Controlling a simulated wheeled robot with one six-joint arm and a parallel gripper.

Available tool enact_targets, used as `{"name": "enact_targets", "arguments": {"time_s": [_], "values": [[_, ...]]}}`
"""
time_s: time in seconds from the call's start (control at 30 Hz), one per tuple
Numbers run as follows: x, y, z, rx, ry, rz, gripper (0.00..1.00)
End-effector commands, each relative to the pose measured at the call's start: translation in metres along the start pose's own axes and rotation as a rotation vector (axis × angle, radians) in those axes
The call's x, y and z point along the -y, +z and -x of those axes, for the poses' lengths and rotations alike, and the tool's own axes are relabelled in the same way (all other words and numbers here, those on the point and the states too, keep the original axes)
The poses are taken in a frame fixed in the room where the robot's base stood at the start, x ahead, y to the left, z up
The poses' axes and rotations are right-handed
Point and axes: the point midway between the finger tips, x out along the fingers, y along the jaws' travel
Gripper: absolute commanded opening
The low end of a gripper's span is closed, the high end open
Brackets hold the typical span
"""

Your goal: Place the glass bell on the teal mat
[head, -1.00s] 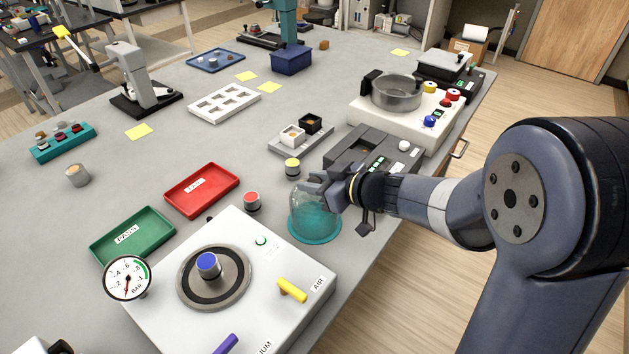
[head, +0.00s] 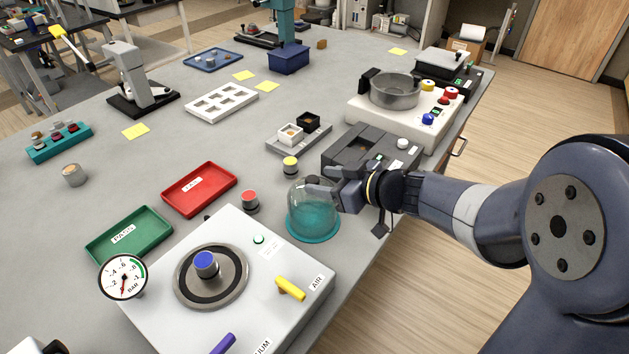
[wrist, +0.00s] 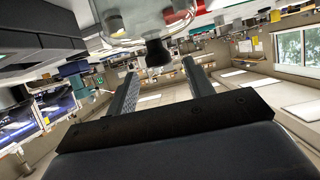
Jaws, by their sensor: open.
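The glass bell (head: 302,198) is a clear dome. It stands upright on the round teal mat (head: 314,238), whose rim shows around its base and whose colour shows through the glass. My gripper (head: 322,192) is at the bell's upper right side in the head view, partly covering its top. In the wrist view my gripper (wrist: 162,80) has its two fingers apart with nothing between them. The bell's black knob (wrist: 157,53) is just beyond the fingertips, and the clear glass (wrist: 140,18) shows at the top edge.
A white vacuum station (head: 270,258) with a round plate (head: 238,290) and yellow lever (head: 291,288) is left of the mat. A red-topped jar (head: 250,200), a yellow-topped jar (head: 290,166) and a dark grey device (head: 350,150) are close by. The bench edge is at the right.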

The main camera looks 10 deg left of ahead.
Motion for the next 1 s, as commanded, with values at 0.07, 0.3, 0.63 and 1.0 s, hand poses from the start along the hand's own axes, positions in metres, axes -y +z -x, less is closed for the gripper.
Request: {"name": "enact_targets", "arguments": {"time_s": [0.07,0.3,0.63,1.0], "values": [[-0.001,0.003,0.016,-0.001,0.006,0.002,0.5],[-0.001,0.002,0.059,0.0,0.005,0.001,0.5],[0.0,0.001,0.082,0.002,0.0,0.0,0.5],[0.0,0.001,0.082,0.002,0.0,-0.001,0.5]]}}
